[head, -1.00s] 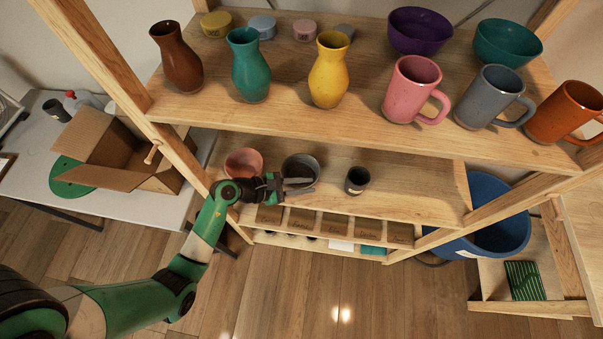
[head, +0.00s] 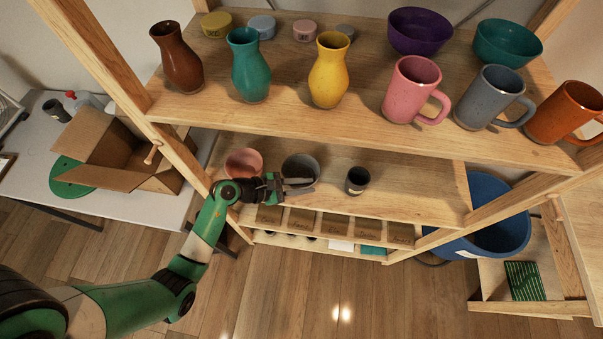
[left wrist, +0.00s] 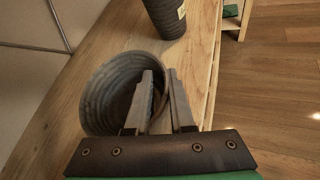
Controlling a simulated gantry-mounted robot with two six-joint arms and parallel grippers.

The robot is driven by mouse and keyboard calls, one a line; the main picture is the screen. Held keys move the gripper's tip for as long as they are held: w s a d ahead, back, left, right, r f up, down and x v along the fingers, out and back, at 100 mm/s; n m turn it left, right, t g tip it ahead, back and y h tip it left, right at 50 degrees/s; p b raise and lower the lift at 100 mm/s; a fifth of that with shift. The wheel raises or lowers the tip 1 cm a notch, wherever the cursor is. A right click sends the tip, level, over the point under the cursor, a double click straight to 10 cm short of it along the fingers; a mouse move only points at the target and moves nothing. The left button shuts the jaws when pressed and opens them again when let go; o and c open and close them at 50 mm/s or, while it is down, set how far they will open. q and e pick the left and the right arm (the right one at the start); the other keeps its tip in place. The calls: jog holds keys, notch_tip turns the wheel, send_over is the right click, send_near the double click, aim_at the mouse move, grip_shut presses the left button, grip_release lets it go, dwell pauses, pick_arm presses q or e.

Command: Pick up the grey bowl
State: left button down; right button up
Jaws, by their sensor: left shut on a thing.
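The grey bowl (head: 300,165) stands on the lower shelf, between a pink bowl and a dark cup. My left gripper (head: 299,185) reaches in from the left at the bowl's front side. In the left wrist view the grey bowl (left wrist: 108,92) is upright, with one finger inside it and the other outside, the rim wall between them. The left gripper (left wrist: 160,95) is shut on that wall. Part of the near rim is hidden by the fingers. My right gripper is not in view.
The pink bowl (head: 243,163) is just left of the grey bowl, and the dark cup (head: 357,180) is to its right. The lower shelf is clear right of the cup.

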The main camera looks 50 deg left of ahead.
pick_arm(q)
jog(key=shift+f, duration=0.1)
dwell(0.4)
jog(key=shift+r+p, duration=0.4)
jog(key=shift+r, duration=0.15)
jog(key=r+p, duration=0.2)
jog(key=r, duration=0.1)
jog(key=shift+s, duration=0.2)
jog(key=d+r+p+v, duration=0.1)
jog(key=p+v, duration=0.3)
jog(key=v, duration=1.2)
jog(key=shift+d+r, duration=0.35)
jog(key=shift+d, duration=0.35)
jog(key=shift+s, duration=0.15)
